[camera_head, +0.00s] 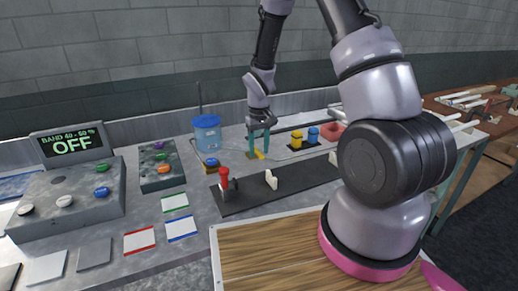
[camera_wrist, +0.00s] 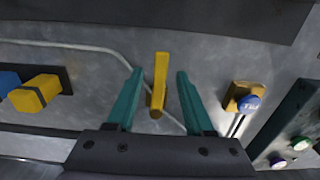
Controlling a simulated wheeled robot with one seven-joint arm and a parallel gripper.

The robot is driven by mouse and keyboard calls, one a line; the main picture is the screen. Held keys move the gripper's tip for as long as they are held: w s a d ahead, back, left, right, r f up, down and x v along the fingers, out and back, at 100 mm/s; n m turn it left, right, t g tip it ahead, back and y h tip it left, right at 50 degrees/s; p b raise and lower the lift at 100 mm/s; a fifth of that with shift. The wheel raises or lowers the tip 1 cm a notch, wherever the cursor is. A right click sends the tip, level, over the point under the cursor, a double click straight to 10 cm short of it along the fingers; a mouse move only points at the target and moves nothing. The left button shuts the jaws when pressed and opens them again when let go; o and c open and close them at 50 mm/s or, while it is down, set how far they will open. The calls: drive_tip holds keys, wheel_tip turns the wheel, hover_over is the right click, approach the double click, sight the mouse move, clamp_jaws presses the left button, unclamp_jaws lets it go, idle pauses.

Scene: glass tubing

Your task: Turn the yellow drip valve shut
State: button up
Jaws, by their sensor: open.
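The yellow drip valve (camera_wrist: 160,72) shows in the wrist view as a long yellow handle, lying lengthwise between my fingers. My gripper (camera_wrist: 158,77) is open, with one teal finger on each side of the handle and a visible gap on both sides. In the head view my gripper (camera_head: 259,138) points down at the bench, and a bit of the yellow valve (camera_head: 259,155) shows at its fingertips. A pale tube (camera_wrist: 75,46) runs past the valve in the wrist view. The valve's base is mostly hidden.
A blue-lidded container (camera_head: 207,134) stands left of my gripper. A blue knob on a yellow base (camera_head: 211,165) and a red-handled clamp (camera_head: 224,180) are nearby. Yellow (camera_head: 297,140) and blue (camera_head: 313,136) blocks stand to the right. A display (camera_head: 72,146) reads OFF.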

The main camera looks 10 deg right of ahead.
clamp_jaws()
idle(1.4)
